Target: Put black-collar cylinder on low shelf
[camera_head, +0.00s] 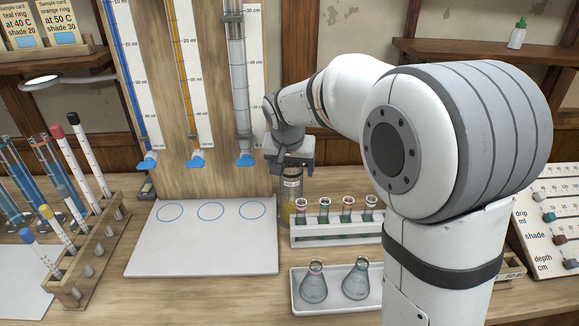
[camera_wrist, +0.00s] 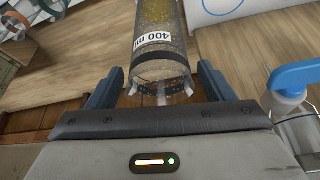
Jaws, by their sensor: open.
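A clear cylinder (camera_head: 288,212) with a black collar, a 400 ml label and yellow contents stands on the bench just right of the white board. In the wrist view the cylinder (camera_wrist: 161,22) points away from me, its collared end lying between my fingers. My gripper (camera_head: 292,168) is over its top, and in the wrist view my gripper (camera_wrist: 160,84) is open, one finger on each side, with gaps showing. A wooden shelf (camera_head: 455,50) is on the wall at right and another shelf (camera_head: 60,65) at upper left; I cannot tell which is the low one.
A white rack of tubes (camera_head: 335,237) stands close right of the cylinder, with a tray holding two flasks (camera_head: 313,285) in front. Burettes with blue taps (camera_head: 246,160) hang behind left. A wooden tube rack (camera_head: 90,265) stands at left.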

